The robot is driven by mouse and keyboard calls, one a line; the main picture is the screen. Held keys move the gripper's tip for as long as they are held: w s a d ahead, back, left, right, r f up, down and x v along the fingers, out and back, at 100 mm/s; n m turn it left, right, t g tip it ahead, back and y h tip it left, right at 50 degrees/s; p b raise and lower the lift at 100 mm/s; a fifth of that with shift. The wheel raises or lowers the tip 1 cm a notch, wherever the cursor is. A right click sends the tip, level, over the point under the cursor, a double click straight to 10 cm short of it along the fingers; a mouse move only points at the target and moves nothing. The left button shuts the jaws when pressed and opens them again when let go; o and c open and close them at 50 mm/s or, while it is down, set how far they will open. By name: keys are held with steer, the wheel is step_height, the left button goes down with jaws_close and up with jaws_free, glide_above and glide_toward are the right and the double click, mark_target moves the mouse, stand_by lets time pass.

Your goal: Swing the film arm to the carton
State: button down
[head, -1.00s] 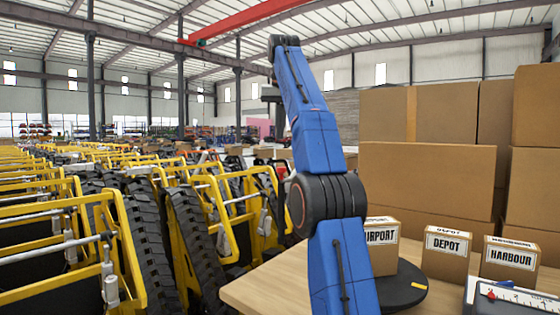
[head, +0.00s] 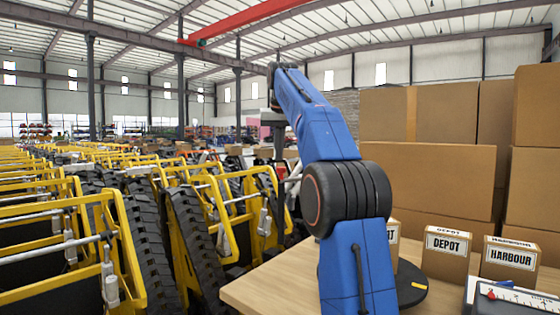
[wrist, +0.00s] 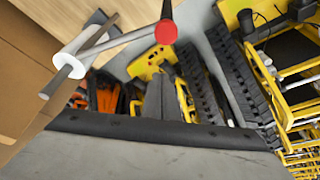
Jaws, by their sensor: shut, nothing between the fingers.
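What looks like the film arm, a pale bar with a grey rod and a red knob (wrist: 166,32), shows in the wrist view. In the head view a pale rod (head: 292,180) shows beside my gripper. My gripper (head: 279,150) is shut and empty, near that rod; I cannot tell whether they touch. In the wrist view its dark fingers (wrist: 158,95) lie below the red knob. A carton (head: 393,238), its label mostly hidden by my arm, stands at the black round plate (head: 412,290). The DEPOT carton (head: 447,252) and HARBOUR carton (head: 510,262) stand to its right.
The wooden table (head: 262,288) has bare room at its left front. A device with a scale (head: 510,297) sits at the right front. Large brown boxes (head: 430,178) are stacked behind. Yellow-framed tracked carriers (head: 130,240) fill the left side.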

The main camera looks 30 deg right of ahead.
steer(key=s+f, duration=0.1)
steer(key=s+a+f, duration=0.1)
steer(key=s, duration=0.1)
steer(key=shift+a+f, duration=0.2)
steer(key=shift+f, duration=0.05)
stand_by(0.5)
steer(key=shift+s+n, duration=0.5)
steer(key=shift+s, duration=0.4)
steer(key=s+d+n+y, duration=0.1)
steer(key=s+d+n, duration=0.1)
steer(key=s, duration=0.7)
steer(key=shift+s+d, duration=0.35)
steer(key=shift+d, duration=0.15)
steer(key=shift+s+f, duration=0.1)
steer(key=shift+f, duration=0.05)
